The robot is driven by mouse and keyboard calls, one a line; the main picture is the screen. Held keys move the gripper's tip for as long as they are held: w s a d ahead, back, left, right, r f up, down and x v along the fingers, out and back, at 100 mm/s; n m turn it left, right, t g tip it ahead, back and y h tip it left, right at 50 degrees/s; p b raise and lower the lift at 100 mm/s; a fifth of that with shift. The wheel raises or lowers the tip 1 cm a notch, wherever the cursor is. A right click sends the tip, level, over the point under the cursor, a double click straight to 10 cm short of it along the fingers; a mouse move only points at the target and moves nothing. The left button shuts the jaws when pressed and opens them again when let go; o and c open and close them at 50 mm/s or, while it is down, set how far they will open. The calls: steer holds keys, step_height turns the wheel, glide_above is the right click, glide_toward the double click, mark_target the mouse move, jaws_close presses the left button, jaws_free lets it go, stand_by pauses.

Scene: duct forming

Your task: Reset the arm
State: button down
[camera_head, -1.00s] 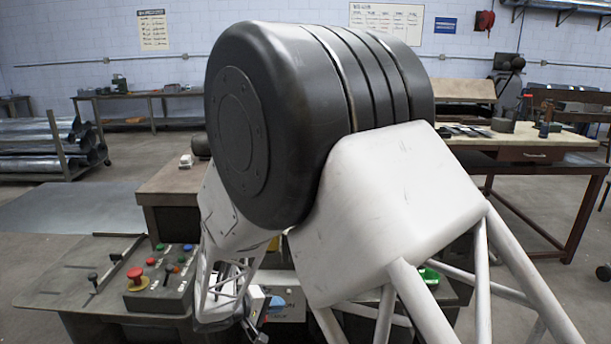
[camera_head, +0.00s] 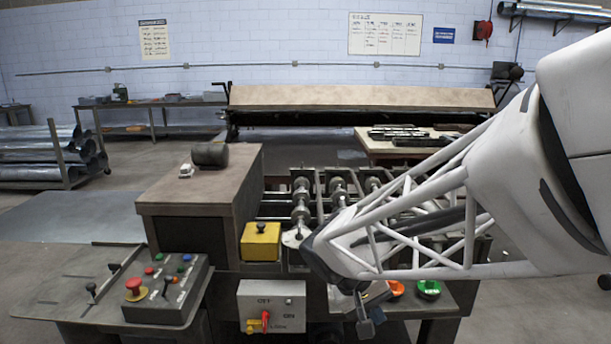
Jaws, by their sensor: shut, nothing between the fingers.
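My arm's white lattice link comes in from the right and reaches down and left to a dark wrist joint in front of the roll-forming machine (camera_head: 301,205). My gripper (camera_head: 365,324) hangs below that wrist, small and partly hidden by it. It is shut with nothing held, in front of the machine's lower body, right of the switch box (camera_head: 271,306). My arm hides the right part of the machine's rollers.
A control panel with a red stop button (camera_head: 135,288) stands at left on the bench. A yellow box (camera_head: 261,241) is beside the wooden-topped block (camera_head: 200,185). Open floor lies at far left.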

steer(key=s+d+r+m+t+y, duration=0.1)
steer(key=s+d+r+y, duration=0.1)
steer(key=s, duration=0.6)
steer(key=s+d+r+t+y, duration=0.1)
steer(key=s+d+r+y, duration=0.1)
steer(key=s+r+y, duration=0.2)
steer(key=shift+s+d+m, duration=0.4)
steer(key=shift+s, duration=1.5)
